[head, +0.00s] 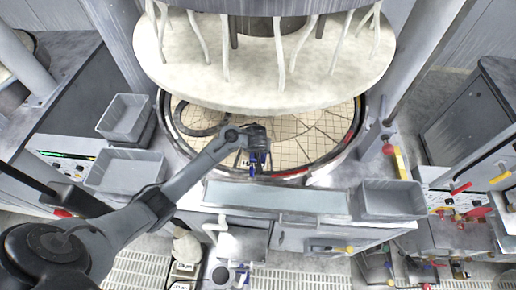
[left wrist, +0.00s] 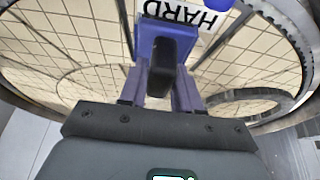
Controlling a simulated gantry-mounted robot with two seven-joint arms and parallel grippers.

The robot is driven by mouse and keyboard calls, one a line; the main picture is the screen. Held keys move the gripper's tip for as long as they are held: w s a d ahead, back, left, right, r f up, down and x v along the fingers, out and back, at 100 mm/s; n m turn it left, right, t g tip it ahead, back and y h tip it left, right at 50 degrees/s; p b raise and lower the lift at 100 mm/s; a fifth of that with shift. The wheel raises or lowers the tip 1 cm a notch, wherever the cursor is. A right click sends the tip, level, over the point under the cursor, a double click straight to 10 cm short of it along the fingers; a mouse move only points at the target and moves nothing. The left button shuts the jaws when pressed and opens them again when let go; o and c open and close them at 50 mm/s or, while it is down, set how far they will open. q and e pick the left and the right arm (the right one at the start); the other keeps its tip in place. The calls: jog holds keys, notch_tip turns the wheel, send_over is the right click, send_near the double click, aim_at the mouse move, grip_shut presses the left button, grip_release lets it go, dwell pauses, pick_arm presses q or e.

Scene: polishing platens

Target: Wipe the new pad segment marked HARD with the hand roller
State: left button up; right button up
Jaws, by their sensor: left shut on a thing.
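My left gripper (head: 258,160) reaches over the near part of the gridded round platen (head: 290,150). In the left wrist view, my left gripper (left wrist: 160,85) is shut on the hand roller (left wrist: 160,45), of which a blue body and a dark handle show. A white HARD label (left wrist: 190,14) shows upside down just beyond the roller; it also shows small in the head view (head: 247,163). The segment's outline is mostly hidden behind the roller and gripper. I cannot tell whether the roller touches its surface. My right gripper is not in view.
A large pale upper disc (head: 265,75) with hanging hoses overhangs the platen's far part. A dark ring (head: 200,120) lies on the platen's left. Grey bins stand at left (head: 125,168) and right (head: 390,200). The platen's raised rim (head: 345,150) borders the work area.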

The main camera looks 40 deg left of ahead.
pick_arm(q)
jog(key=shift+f+b, duration=0.4)
jog(key=shift+f, duration=0.3)
